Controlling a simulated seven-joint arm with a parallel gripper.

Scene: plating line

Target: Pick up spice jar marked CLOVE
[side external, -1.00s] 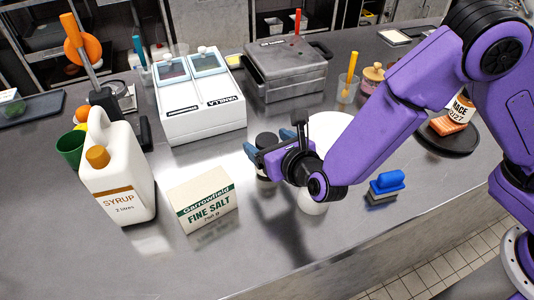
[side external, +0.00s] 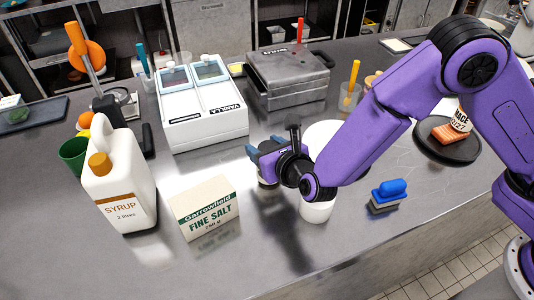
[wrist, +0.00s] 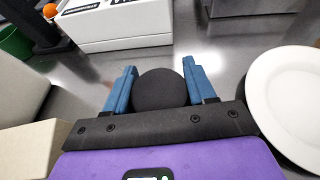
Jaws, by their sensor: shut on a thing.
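A jar with a round black lid (wrist: 160,90) sits between the two blue fingers of my gripper (wrist: 161,85) in the wrist view. The fingers press on it from both sides. In the side view my gripper (side external: 265,150) hides most of the jar, and only its lower part (side external: 267,183) shows below the fingers. No label can be read on it, so I cannot tell whether it says CLOVE. I cannot tell whether the jar touches the counter.
A white cup (side external: 317,211) stands under my wrist and a white plate (side external: 322,132) lies behind it. A salt box (side external: 205,208) and a syrup jug (side external: 118,185) stand left. A white bin unit (side external: 202,110) is behind. A blue brush (side external: 389,194) lies right.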

